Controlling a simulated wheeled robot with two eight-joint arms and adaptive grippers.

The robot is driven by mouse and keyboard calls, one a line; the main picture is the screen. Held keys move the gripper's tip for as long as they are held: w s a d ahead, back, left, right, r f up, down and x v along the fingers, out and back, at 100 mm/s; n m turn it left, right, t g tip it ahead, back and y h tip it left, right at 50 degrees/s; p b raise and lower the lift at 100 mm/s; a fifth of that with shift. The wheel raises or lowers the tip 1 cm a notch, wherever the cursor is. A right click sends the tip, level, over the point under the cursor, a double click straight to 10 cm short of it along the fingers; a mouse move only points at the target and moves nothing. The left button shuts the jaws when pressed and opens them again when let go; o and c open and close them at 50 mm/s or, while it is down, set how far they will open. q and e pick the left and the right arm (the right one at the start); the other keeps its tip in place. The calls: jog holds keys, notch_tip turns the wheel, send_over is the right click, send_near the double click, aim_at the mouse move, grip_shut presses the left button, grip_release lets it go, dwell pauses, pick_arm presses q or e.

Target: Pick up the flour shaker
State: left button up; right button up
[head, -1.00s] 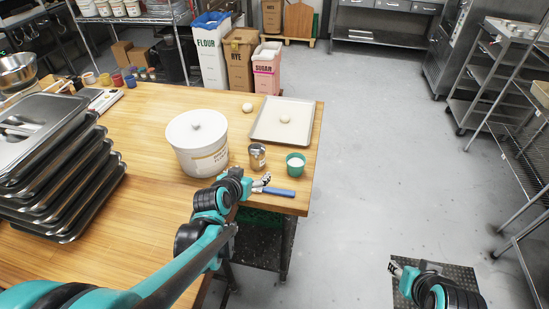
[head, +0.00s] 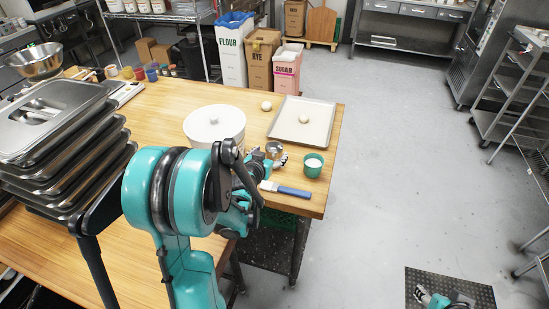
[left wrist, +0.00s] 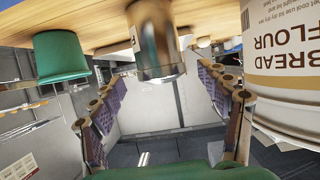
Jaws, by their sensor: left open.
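The flour shaker, a small metal can (head: 273,149), stands on the wooden table near its right side, partly hidden by my left arm and gripper. In the left wrist view the shaker (left wrist: 158,45) appears upside down, between and just beyond the fingertips. My left gripper (head: 277,164) is open and low beside it; its spread fingers (left wrist: 160,76) also show in the left wrist view, with nothing held. My right gripper (head: 422,296) is at the bottom right over the floor, far from the shaker; its jaw opening is unclear.
A white bread flour tub (head: 214,122) stands close left of the shaker; a green cup (head: 314,165) stands close right. A blue-handled scraper (head: 290,191) lies in front. A tray (head: 318,112) with a dough ball lies behind. Stacked steel pans (head: 60,160) fill the left.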

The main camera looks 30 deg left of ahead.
aim_at(274, 149)
pick_arm(q)
jog(key=b+x, duration=0.2)
jog(key=x, duration=0.3)
jog(key=shift+f, duration=0.25)
jog(key=shift+s+r, duration=0.1)
jog(key=c, duration=1.4)
jog(key=shift+c, duration=0.2)
jog(key=shift+r, duration=0.1)
